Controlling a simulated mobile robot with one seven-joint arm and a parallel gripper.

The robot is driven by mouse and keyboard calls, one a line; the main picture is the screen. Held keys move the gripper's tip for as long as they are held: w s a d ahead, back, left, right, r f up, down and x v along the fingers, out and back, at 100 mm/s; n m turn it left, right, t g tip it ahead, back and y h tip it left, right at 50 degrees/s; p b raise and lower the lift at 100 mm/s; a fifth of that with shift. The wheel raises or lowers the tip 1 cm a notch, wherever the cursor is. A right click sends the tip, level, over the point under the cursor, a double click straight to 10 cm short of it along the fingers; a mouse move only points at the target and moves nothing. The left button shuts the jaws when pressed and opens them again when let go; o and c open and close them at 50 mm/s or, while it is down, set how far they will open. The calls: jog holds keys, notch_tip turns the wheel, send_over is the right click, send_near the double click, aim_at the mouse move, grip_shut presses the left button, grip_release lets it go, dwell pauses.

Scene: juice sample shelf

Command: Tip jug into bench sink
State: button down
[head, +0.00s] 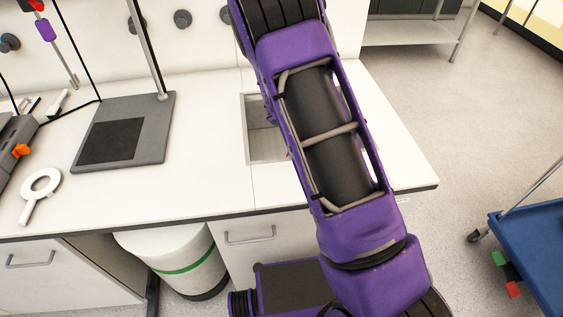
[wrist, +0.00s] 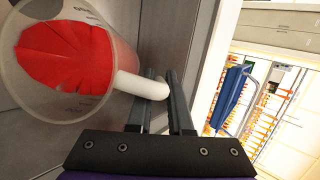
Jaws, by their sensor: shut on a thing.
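The jug (wrist: 45,85) is a clear, marked vessel with bright red contents (wrist: 70,55) and a white handle (wrist: 140,86). It fills the left of the wrist view, its open mouth facing the camera. My gripper (wrist: 161,76) is shut on the jug's handle. Grey walls (wrist: 165,35) behind the jug look like the inside of the sink, but how deep the jug sits I cannot tell. In the head view the bench sink (head: 264,144) is a grey basin in the white bench, partly covered by my arm. The jug and my gripper are hidden there.
A grey stand base (head: 120,132) and a white magnifier (head: 40,190) lie left of the sink. A white bin (head: 175,258) with a green band stands under the bench. A blue cart (head: 540,250) stands at right. The bench between stand and sink is clear.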

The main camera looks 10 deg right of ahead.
jog(key=shift+w+a+r+n+h+p, duration=0.1)
jog(key=shift+a+r+h+p, duration=0.2)
jog(key=shift+r, duration=0.7)
jog(key=shift+w+a+r+n+h+p, duration=0.1)
jog(key=shift+a+r+h+p, duration=0.3)
jog(key=shift+r, duration=0.65)
jog(key=shift+w+a+r+n+h+p, duration=0.15)
jog(key=shift+r+h, duration=0.25)
jog(key=shift+r, duration=0.6)
jog(key=shift+a+r+h, duration=0.25)
jog(key=shift+r+h, duration=0.15)
jog(key=shift+r, duration=0.05)
jog(key=shift+a+f+b, duration=0.2)
jog(key=shift+b, duration=0.35)
jog(key=shift+a+f+h+b, duration=0.15)
jog(key=shift+f+h+b, duration=0.2)
jog(key=shift+b, duration=0.35)
jog(key=shift+w+f, duration=0.1)
jog(key=shift+f, duration=0.1)
jog(key=shift+a+f+b, duration=0.15)
jog(key=shift+b, duration=0.2)
jog(key=shift+w+a+f+n+h+b, duration=0.15)
jog(key=shift+a+f+n+h+b, duration=0.15)
jog(key=shift+a+f, duration=0.15)
jog(key=shift+a+r, duration=0.15)
jog(key=shift+a, duration=0.15)
